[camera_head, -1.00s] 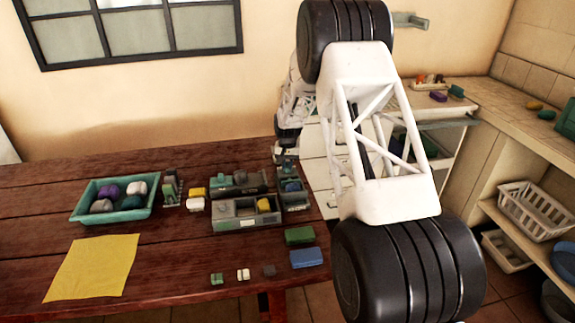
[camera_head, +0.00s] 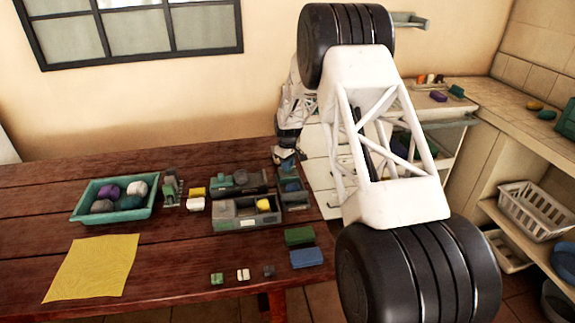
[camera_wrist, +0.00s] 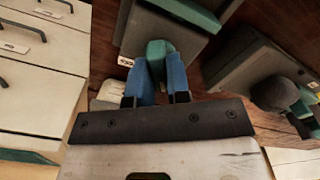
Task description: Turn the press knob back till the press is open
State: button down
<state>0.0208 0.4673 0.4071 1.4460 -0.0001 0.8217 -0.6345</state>
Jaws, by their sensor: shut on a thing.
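My gripper (camera_wrist: 160,75) has two blue fingers, shut on a green knob (camera_wrist: 156,52) at the side of a dark grey block, the press (camera_wrist: 140,28). The press has a small white label beside the knob. In the head view the press (camera_head: 294,197) is the narrow grey unit at the table's right edge. My gripper (camera_head: 285,163) is small at its far end there, and the knob cannot be made out. How far the press is open cannot be told from these views.
Grey units with green parts (camera_head: 247,222) stand just left of the press. A teal tray (camera_head: 88,213) of several soft lumps and a yellow cloth (camera_head: 92,268) lie further left. Green (camera_head: 299,236) and blue (camera_head: 305,258) blocks lie in front. A white drawer cabinet (camera_wrist: 35,75) is close on the left in the wrist view.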

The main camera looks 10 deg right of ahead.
jog(key=shift+n, duration=0.6)
jog(key=c, duration=1.1)
grip_release()
jog(key=shift+r, duration=0.2)
jog(key=shift+r, duration=3.75)
